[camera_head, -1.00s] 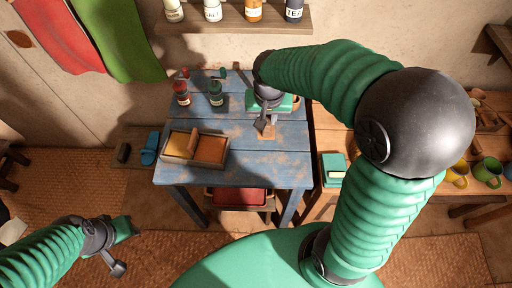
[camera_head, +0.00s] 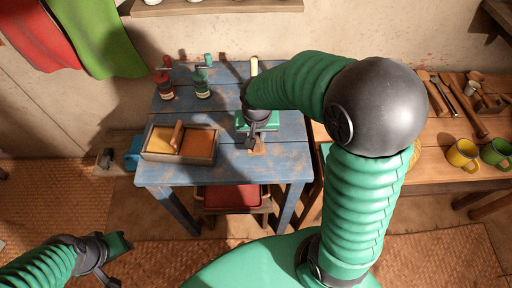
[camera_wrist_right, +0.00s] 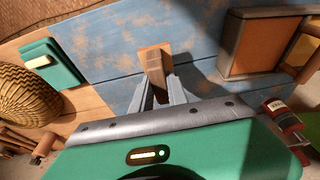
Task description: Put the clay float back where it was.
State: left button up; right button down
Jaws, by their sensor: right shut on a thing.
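The clay float is a small tan-orange piece (camera_head: 258,149) with a brown grip, at the right front part of the worn blue table (camera_head: 285,168). In the right wrist view the float (camera_wrist_right: 155,52) sits between the fingertips of my right gripper (camera_wrist_right: 157,88), which is shut on its brown grip. The float is over the blue boards; I cannot tell whether it touches them. In the head view my right gripper (camera_head: 252,140) is largely hidden by its own green body. My left gripper (camera_head: 112,262) hangs low at the lower left, away from the table; its fingers are unclear.
A wooden tray (camera_head: 180,157) with yellow and orange compartments stands left of the float. Yellow (camera_head: 462,153) and green (camera_head: 496,152) mugs are on the right bench. Blue boards lie bare around the float.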

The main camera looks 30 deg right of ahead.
jog(key=x, duration=0.5)
jog(key=shift+s+a+b, duration=0.25)
jog(key=shift+s+b, duration=0.1)
jog(key=shift+b, duration=0.05)
jog(key=shift+s, duration=0.1)
jog(key=c, duration=1.3)
grip_release()
jog(key=shift+r, duration=0.15)
jog(key=p+v, duration=0.2)
jog(key=v, duration=0.9)
jog(key=shift+a+r, duration=0.1)
jog(key=shift+r, duration=0.1)
jog(key=s+a+f+n+y+p, duration=0.1)
jog(key=s+a+f+n, duration=0.5)
jog(key=s, duration=0.1)
jog(key=shift+f+p, duration=0.2)
jog(key=shift+p, duration=0.1)
